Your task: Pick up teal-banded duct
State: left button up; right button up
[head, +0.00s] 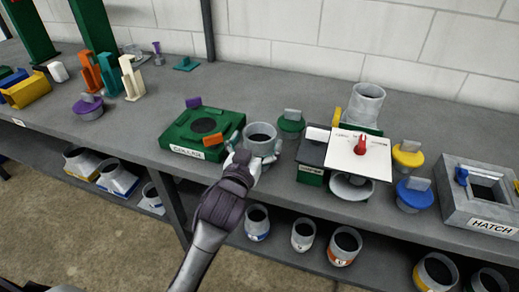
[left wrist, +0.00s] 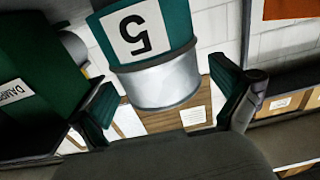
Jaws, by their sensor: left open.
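The teal-banded duct (left wrist: 165,88) shows in the left wrist view as a silver cylinder with a teal band and a white label marked 5, which appears upside down. In the head view a grey duct (head: 262,147) with a dark open top stands at the bench's front, and my left gripper (head: 256,156) is at its near side; no teal shows on it from there. In the left wrist view the fingers (left wrist: 165,98) are spread, one to each side of the duct's silver end. Contact cannot be told. My right gripper is not in view.
Left of the duct is the green COLLAR fixture (head: 179,143). To its right is the green DAMPER fixture (head: 309,177) with a white plate (head: 345,164) and red knob. Several ducts sit on the lower shelf (head: 290,262).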

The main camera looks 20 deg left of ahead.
pick_arm(q)
jog(key=shift+w, duration=1)
jog(key=shift+c, duration=0.2)
jog(key=c, duration=1.6)
